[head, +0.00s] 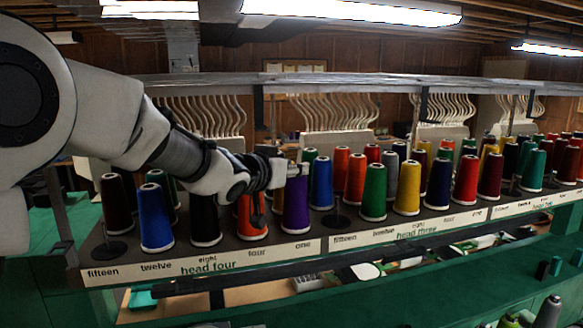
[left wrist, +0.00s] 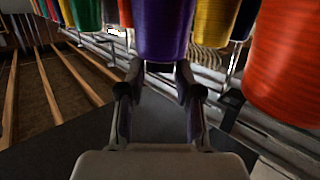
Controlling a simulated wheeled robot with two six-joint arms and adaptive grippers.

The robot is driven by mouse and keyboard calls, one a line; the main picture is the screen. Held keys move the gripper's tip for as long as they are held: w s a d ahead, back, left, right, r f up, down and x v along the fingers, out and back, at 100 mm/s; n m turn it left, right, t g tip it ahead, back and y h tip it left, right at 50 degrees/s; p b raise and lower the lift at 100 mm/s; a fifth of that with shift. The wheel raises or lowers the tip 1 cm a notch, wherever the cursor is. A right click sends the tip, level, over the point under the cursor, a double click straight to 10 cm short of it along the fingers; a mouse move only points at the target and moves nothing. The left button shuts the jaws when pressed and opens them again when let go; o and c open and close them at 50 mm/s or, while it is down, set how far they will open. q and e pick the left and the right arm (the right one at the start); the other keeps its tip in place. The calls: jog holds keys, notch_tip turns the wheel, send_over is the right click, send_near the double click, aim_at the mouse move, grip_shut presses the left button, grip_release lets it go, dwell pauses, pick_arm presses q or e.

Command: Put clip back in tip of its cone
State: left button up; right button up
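A purple cone (head: 296,206) stands upright on the rack in the front row, above the label "one". My left gripper (head: 287,171) is at its upper end, coming in from the left. I cannot make out a clip. My right gripper is in neither view.
Neighbouring cones crowd the gripper: an orange one (head: 251,218) at left and a blue one (head: 321,184) behind. A long rail (head: 370,82) and white curved tubes (head: 335,108) are above and behind. A green surface (head: 420,298) lies in front.

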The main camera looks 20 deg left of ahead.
pick_arm(q)
jog(key=shift+o, duration=0.8)
